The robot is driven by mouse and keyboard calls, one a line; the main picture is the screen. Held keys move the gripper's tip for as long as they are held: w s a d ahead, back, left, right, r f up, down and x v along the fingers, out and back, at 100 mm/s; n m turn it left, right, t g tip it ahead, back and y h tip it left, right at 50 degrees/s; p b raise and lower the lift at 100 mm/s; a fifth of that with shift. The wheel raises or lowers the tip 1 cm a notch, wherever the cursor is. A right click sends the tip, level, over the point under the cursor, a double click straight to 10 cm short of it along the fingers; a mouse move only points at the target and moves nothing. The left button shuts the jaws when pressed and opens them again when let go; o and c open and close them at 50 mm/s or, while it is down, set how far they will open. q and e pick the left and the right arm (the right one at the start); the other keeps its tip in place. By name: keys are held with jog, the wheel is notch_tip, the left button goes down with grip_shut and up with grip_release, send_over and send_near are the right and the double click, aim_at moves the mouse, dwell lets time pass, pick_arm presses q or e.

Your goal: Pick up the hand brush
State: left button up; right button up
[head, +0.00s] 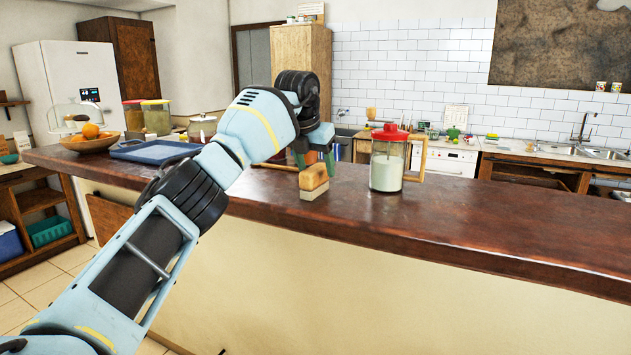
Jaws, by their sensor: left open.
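The hand brush (314,181), with a tan wooden top and a paler lower part, stands on the dark brown counter (480,218) near its front edge. My left arm reaches in from the lower left. My left gripper (316,158) is open, just above and behind the brush. Its fingers are partly hidden by the wrist and the brush, and I cannot tell whether they touch it. My right gripper is out of view.
A glass jar with a red lid (388,160) stands close to the right of the brush, with a wooden frame piece (420,155) beside it. A blue tray (155,151) and a fruit bowl (90,142) lie to the left. The counter's right part is clear.

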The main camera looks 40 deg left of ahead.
pick_arm(q)
jog(key=shift+f, duration=0.15)
jog(key=x, duration=0.4)
jog(key=shift+w+a+f, duration=0.1)
jog(key=shift+a+f, duration=0.2)
jog(key=shift+a, duration=0.05)
jog(key=c, duration=1.1)
jog(key=shift+r, duration=0.1)
jog(key=shift+r, duration=0.1)
